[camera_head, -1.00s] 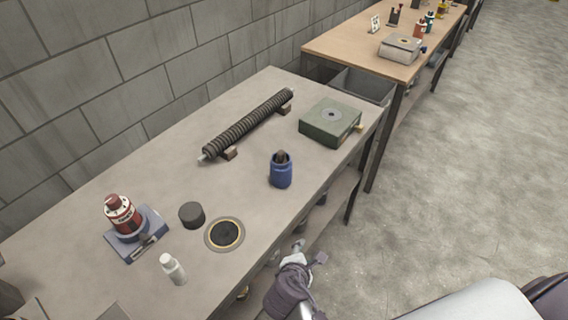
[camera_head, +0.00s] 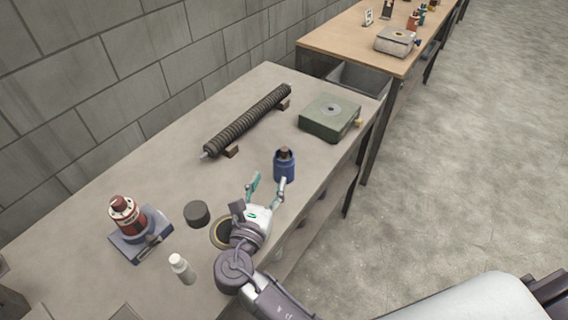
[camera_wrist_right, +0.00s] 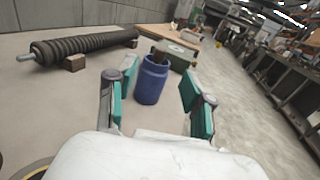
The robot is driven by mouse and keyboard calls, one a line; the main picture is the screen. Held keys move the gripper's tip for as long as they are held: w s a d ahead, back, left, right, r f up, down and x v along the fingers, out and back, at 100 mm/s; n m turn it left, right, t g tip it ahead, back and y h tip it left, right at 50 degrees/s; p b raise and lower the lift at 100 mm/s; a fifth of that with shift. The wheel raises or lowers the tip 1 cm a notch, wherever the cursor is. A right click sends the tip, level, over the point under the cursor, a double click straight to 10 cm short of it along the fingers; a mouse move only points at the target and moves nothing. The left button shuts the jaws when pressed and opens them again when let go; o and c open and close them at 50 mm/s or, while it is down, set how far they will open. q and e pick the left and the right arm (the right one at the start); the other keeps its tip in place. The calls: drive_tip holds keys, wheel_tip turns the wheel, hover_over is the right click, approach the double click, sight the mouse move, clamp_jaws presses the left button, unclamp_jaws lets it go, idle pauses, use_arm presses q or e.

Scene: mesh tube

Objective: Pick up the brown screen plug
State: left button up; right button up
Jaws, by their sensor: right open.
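The brown screen plug (camera_head: 285,153) appears to be the small dark brown piece sticking up out of a blue container (camera_head: 284,171), which stands upright near the table's front edge. In the right wrist view the plug (camera_wrist_right: 160,52) shows above the rim of the blue container (camera_wrist_right: 151,82); its lower part is hidden inside. My right gripper (camera_head: 268,183) is open and empty, just on the near side of the container. In the wrist view its two teal-padded fingers (camera_wrist_right: 152,88) stand to either side of the container. My left gripper is not in view.
A ribbed dark tube (camera_head: 247,121) lies on supports behind, and a green box (camera_head: 330,117) stands to the right. A dark round cap (camera_head: 197,213), a white bottle (camera_head: 182,268) and a red bottle on a blue base (camera_head: 127,217) stand left.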

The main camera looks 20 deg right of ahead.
sight(283, 151)
drive_tip(key=x, duration=0.7)
drive_tip(key=shift+p, duration=0.4)
drive_tip(key=shift+f+p+x, duration=0.2)
drive_tip(key=shift+p+x, duration=0.3)
drive_tip(key=shift+x, duration=2.25)
drive_tip(key=shift+s, duration=0.15)
clamp_jaws()
